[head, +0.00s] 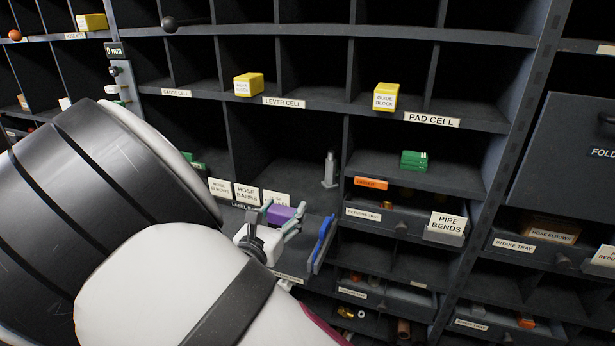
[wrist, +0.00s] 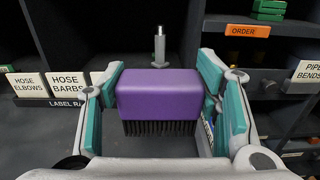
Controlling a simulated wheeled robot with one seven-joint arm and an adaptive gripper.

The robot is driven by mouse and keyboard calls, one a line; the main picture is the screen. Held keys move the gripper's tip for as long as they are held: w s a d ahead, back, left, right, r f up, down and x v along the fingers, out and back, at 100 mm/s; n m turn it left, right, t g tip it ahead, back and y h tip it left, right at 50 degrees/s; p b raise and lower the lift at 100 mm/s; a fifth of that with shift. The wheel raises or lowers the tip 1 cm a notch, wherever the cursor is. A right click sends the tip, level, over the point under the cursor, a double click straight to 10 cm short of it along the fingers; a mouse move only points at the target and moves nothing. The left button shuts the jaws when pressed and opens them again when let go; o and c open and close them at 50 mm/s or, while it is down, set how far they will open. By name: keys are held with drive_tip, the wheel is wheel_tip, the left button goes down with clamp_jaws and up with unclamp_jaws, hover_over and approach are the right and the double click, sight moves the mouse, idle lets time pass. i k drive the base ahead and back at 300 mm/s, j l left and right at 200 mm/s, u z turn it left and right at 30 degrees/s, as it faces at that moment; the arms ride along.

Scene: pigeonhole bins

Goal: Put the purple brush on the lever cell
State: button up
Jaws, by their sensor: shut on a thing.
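The purple brush (head: 281,213) is held in my gripper (head: 278,218), in front of the shelving and below the row of printed labels. In the wrist view the brush (wrist: 160,92) sits between the teal finger pads, purple block on top and dark bristles pointing down. My gripper (wrist: 160,105) is shut on its sides. The lever cell label (head: 284,102) is on a shelf edge, above and beyond my gripper. A yellow block (head: 248,85) stands on that shelf, left of the label. The deep inside of the cells is dark.
A grey upright piece (head: 330,171) stands in the opening below the lever cell label. Another yellow block (head: 385,97) stands near the pad cell label (head: 432,119). A returns tray (head: 375,214) is lower right.

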sight(320, 201)
drive_tip(key=i+l, duration=0.25)
drive_tip(key=i, duration=0.2)
drive_tip(key=i+l, duration=0.2)
drive_tip(key=i, duration=0.2)
